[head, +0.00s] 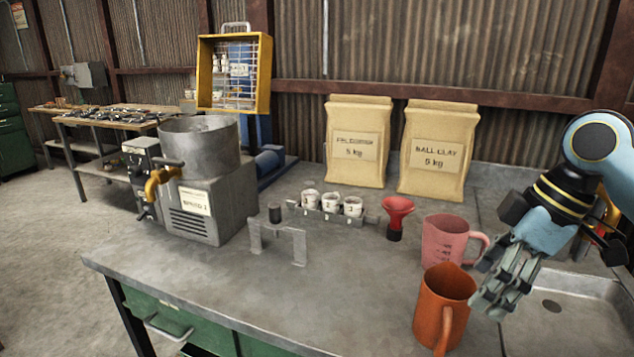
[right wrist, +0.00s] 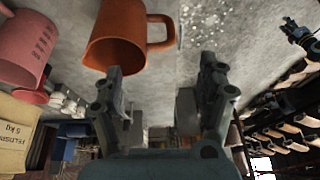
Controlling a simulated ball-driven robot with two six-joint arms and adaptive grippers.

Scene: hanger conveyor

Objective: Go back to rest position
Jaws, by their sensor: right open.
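My right gripper (head: 490,298) comes in from the right over the bench, just right of the orange jug (head: 440,300). In the right wrist view my right gripper (right wrist: 163,82) has its two fingers apart with nothing between them. The orange jug (right wrist: 118,35) is by the left finger in that view, its handle pointing right; I cannot tell whether they touch. A pink measuring jug (head: 448,240) stands behind the orange one and also shows in the right wrist view (right wrist: 18,45).
A grey bench (head: 340,290) holds a mixer (head: 205,185), a small metal stand (head: 280,238), a rack with white cups (head: 332,205), a red funnel (head: 397,212) and two clay bags (head: 357,140). A sink basin (head: 570,315) lies at right. The bench's front middle is clear.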

